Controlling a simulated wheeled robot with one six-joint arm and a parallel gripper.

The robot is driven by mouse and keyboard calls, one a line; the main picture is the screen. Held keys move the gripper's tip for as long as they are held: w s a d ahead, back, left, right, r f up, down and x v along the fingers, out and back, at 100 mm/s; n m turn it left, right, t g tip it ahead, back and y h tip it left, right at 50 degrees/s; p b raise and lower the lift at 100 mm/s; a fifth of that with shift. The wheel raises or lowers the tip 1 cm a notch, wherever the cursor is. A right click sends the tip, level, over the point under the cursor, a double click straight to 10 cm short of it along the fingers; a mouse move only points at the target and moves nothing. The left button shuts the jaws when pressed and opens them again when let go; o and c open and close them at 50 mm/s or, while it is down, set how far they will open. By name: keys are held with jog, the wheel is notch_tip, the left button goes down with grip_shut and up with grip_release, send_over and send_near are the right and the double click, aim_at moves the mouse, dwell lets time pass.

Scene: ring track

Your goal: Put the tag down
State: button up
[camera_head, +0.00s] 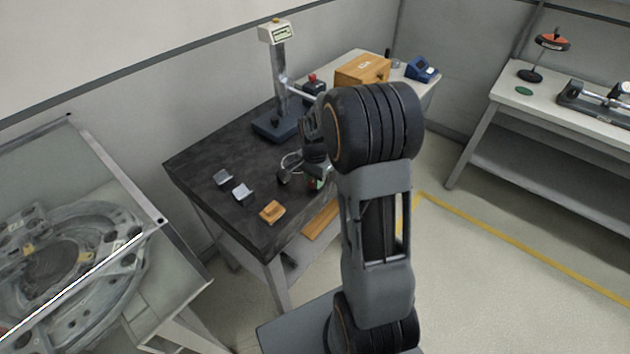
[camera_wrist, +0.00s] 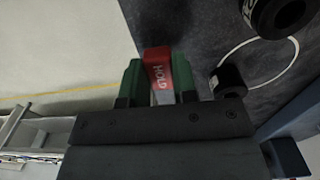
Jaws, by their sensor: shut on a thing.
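A red tag (camera_wrist: 158,62) with the white word HOLD shows in the wrist view. It sits between the two green fingers of my gripper (camera_wrist: 157,76), which is shut on it. Its lower part is pale. The dark bench top (camera_head: 195,158) is around and below the tag's far end, near the bench edge; whether the tag touches it I cannot tell. In the head view my gripper (camera_head: 316,183) is over the right front part of the bench, mostly hidden by my arm, and the tag cannot be made out clearly.
A gauge stand (camera_head: 281,85) rises at the back of the bench. A thin pale loop (camera_head: 290,160) and black cylinders (camera_wrist: 230,80) lie close to my gripper. Two silver pieces (camera_head: 243,191) and an orange block (camera_head: 272,211) lie at the front left. Bare bench top lies between.

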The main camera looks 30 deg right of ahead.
jog(key=shift+f, duration=0.7)
jog(key=shift+f, duration=0.1)
jog(key=shift+f, duration=0.15)
jog(key=o, duration=0.9)
notch_tip(320, 180, up, 12)
jog(key=s+a+r+n+t, duration=0.1)
jog(key=s+a+n+t, duration=0.1)
jog(key=s+a+n, duration=0.2)
jog(key=s+a+r+n+t, duration=0.1)
jog(key=s+a+r+n, duration=0.1)
jog(key=s+a+n, duration=0.3)
jog(key=shift+s+a+r+n+t, duration=0.15)
jog(key=shift+s+a+n+t, duration=0.2)
jog(key=shift+s+n, duration=2.55)
